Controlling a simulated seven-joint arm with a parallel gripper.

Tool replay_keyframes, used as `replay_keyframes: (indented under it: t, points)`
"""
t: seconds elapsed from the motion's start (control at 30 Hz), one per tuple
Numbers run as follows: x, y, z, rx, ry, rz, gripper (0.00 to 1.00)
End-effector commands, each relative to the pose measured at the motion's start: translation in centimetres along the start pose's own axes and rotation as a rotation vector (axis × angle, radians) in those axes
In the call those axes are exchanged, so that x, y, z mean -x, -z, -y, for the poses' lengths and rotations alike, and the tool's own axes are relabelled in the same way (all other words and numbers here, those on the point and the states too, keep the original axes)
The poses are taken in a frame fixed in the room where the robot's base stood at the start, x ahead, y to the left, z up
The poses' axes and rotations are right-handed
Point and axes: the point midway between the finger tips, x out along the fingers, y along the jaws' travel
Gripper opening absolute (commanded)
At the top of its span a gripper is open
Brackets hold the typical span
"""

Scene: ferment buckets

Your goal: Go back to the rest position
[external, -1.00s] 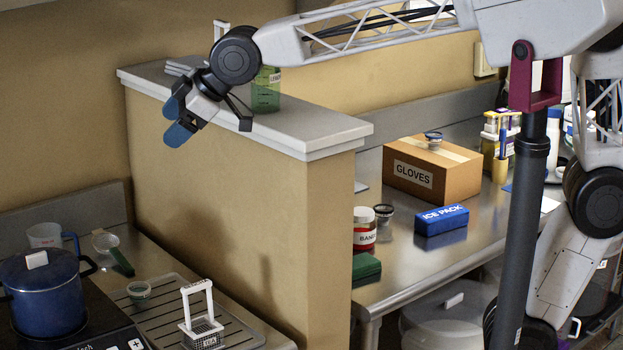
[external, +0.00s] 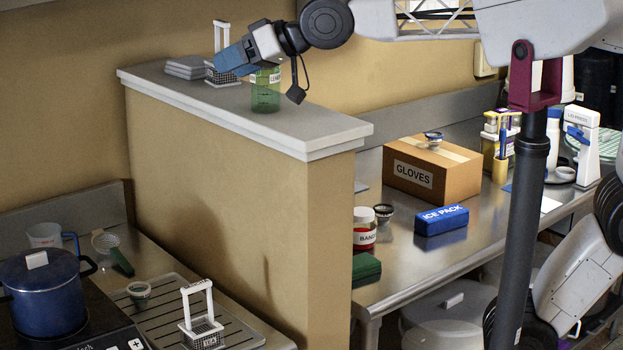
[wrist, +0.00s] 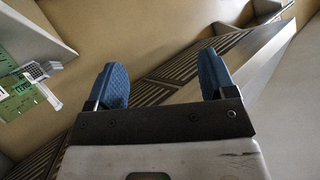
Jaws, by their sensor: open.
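My gripper (external: 228,66) has blue fingers and is raised over the ledge of the half wall in the external view, pointing left. In the wrist view my gripper (wrist: 165,80) shows two blue fingers spread apart with nothing between them. A green bottle (external: 265,95) stands on the ledge just below and right of the fingers. A white wire basket with an upright handle (external: 222,38) stands on the ledge behind the gripper, partly hidden by it. The basket also shows at the left of the wrist view (wrist: 40,72).
The half wall (external: 230,190) separates two counters. Left are a blue pot (external: 45,300), a drain tray (external: 245,335) and another white basket (external: 205,330). Right are a gloves box (external: 435,185), a blue ice pack (external: 441,220) and a red jar (external: 364,235). Grey stacked pieces (external: 187,67) lie on the ledge.

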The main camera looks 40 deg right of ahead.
Motion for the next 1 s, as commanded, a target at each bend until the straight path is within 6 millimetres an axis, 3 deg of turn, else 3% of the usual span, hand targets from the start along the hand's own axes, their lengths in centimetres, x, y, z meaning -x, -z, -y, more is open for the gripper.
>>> replay_keyframes:
  t: [0.27,0.47,1.0]
  points:
    - [1.5,-0.5,-3.9,-0.037,-0.062,0.011,0.77]
    - [3.2,-1.5,-8.0,-0.084,-0.131,0.026,0.77]
    - [9.8,-6.2,-18.9,-0.247,-0.335,0.071,0.77]
